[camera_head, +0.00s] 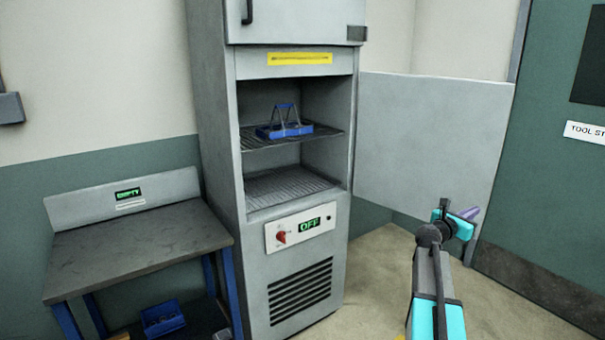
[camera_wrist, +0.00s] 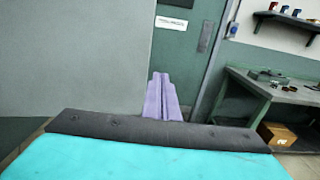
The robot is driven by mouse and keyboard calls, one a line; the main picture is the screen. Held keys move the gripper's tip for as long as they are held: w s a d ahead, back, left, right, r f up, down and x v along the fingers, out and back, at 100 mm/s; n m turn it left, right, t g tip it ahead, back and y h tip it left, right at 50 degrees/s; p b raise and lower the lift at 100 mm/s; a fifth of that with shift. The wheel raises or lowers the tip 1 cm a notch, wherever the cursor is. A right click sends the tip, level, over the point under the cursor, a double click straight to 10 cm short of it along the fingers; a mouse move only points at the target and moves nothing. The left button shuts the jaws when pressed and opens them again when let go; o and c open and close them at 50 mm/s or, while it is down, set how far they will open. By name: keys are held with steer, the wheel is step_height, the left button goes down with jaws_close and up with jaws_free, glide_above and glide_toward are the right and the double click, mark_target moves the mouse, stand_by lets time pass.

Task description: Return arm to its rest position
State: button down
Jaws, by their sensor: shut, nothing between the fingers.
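My arm reaches up at the lower right of the head view, with my gripper (camera_head: 469,213) at its end, in front of the open cabinet door (camera_head: 428,140) and near the green door. In the wrist view my gripper's purple fingers (camera_wrist: 162,98) are together and hold nothing. They point toward the green door, with no object touching them.
A grey cabinet (camera_head: 222,130) stands open, with a blue carrier (camera_head: 285,130) on its upper rack. Its panel display (camera_head: 309,225) reads OFF. A workbench (camera_head: 135,248) is at left. In the wrist view, a green bench (camera_wrist: 275,92) and a shelf (camera_wrist: 290,19) are at right.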

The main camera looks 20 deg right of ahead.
steer(key=w+a+f+n+t+y, duration=0.15)
steer(key=w+a+f, duration=0.25)
steer(key=a+f, duration=0.45)
steer(key=w+a+f+n+t+y, duration=0.1)
steer(key=w+a+f+n+y, duration=0.1)
steer(key=w+a+f, duration=0.6)
steer(key=s+a+f+m+g+y, duration=0.1)
steer(key=s+a+f, duration=0.2)
steer(key=a+f, duration=0.35)
steer(key=s+a+f+m+g+y, duration=0.15)
steer(key=s+a+f, duration=0.25)
steer(key=f, duration=0.6)
steer(key=s+a+f+y, duration=0.1)
steer(key=s+a+f, duration=0.2)
steer(key=a+f, duration=0.45)
steer(key=s+a+f+m+g+y, duration=0.2)
steer(key=s+a+f+m+g, duration=0.15)
steer(key=s+a+f, duration=0.6)
steer(key=s+a+f+m+g+y, duration=0.2)
steer(key=s+a+f+m+y, duration=0.3)
steer(key=s+f, duration=0.6)
steer(key=s+a+m+g+y, duration=0.1)
steer(key=s+a+m+g, duration=0.1)
steer(key=s+a+m, duration=0.4)
steer(key=s+a+m+g+y, duration=0.2)
steer(key=s+a+m, duration=0.5)
steer(key=s, duration=0.5)
steer(key=shift+s+a+r+m+g, duration=0.2)
steer(key=shift+m+g, duration=0.25)
steer(key=shift+g, duration=0.3)
